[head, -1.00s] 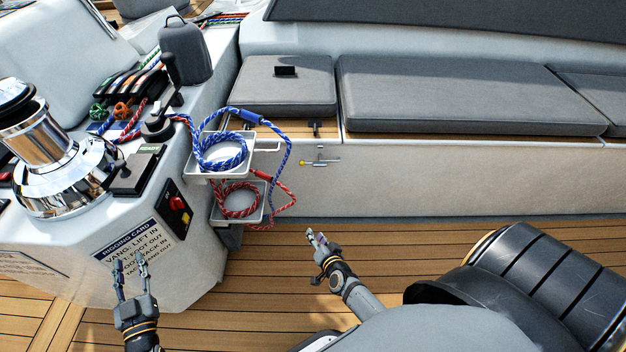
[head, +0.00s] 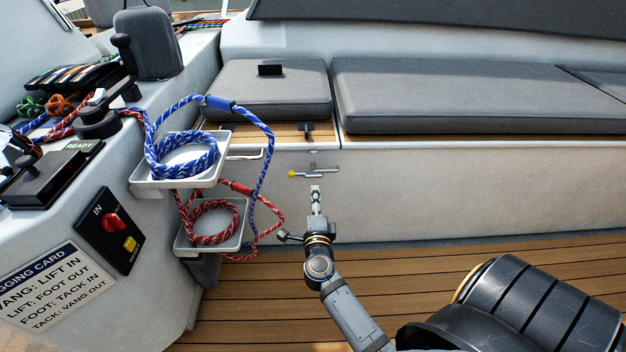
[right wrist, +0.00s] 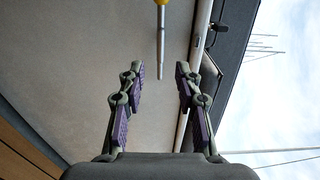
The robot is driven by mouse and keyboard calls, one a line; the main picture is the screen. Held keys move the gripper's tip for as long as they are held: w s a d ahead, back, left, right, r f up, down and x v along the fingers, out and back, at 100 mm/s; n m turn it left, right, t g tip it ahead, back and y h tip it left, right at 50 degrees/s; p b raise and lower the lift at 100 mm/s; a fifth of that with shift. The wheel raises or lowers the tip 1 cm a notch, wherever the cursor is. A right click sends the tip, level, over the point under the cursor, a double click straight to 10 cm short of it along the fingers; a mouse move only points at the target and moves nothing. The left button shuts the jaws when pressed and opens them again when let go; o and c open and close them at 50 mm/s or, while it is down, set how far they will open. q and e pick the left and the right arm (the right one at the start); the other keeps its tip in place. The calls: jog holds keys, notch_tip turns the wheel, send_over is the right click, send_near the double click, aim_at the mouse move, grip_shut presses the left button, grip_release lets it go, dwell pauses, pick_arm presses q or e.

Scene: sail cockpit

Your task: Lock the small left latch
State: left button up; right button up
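The small latch (head: 320,171) is a thin metal bar with a yellow knob at its left end, on the pale bench front below the small left cushion. The bar lies level in the head view. In the right wrist view the latch bar (right wrist: 160,48) appears upright, just beyond and between my fingertips. My right gripper (head: 316,189) is just below the latch in the head view. In the right wrist view my right gripper (right wrist: 158,78) is open and empty, its purple-padded fingers apart. I see no contact with the bar. My left gripper is out of view.
Two white trays hold a blue rope coil (head: 183,154) and a red rope coil (head: 211,221) left of the latch. A black catch (head: 306,130) sits on the wooden edge above. A switch panel (head: 110,231) is at left. The bench front to the right is clear.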

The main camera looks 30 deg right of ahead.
aim_at(314, 173)
jog(key=b+x, duration=0.3)
jog(key=x, duration=0.6)
jog(key=shift+w+d, duration=0.15)
jog(key=shift+w, duration=0.2)
jog(key=shift+w+d, duration=0.15)
jog(key=shift+w, duration=0.15)
grip_shut()
